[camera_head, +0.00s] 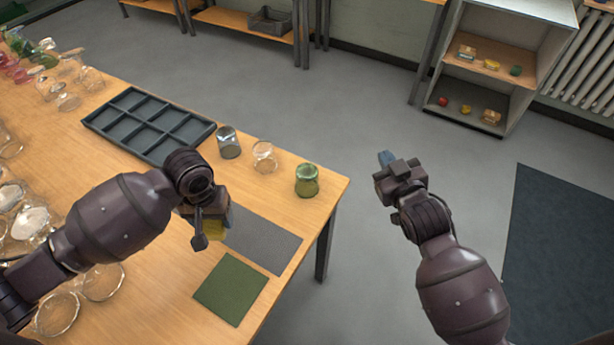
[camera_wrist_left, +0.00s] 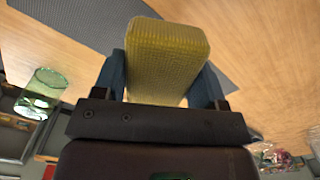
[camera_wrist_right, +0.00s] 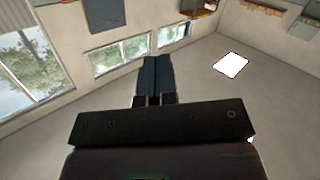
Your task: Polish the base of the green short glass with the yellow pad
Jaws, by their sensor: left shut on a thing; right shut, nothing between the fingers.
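The green short glass (camera_head: 307,180) stands near the right corner of the wooden table in the head view. It also shows at the left of the left wrist view (camera_wrist_left: 42,92). My left gripper (camera_head: 213,228) is shut on the yellow pad (camera_wrist_left: 166,55), a thick textured block held between its two fingers, above the table by the grey mat. In the head view the pad is mostly hidden behind the gripper. The pad is apart from the glass. My right gripper (camera_head: 386,160) is shut and empty, out beyond the table's right edge over the floor.
A grey mat (camera_head: 262,243) and a green mat (camera_head: 231,289) lie near the table's right edge. A dark compartment tray (camera_head: 148,123), a grey-blue glass (camera_head: 228,143) and a clear glass (camera_head: 264,157) stand behind. Several glasses crowd the left. A shelf unit (camera_head: 486,85) stands across the floor.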

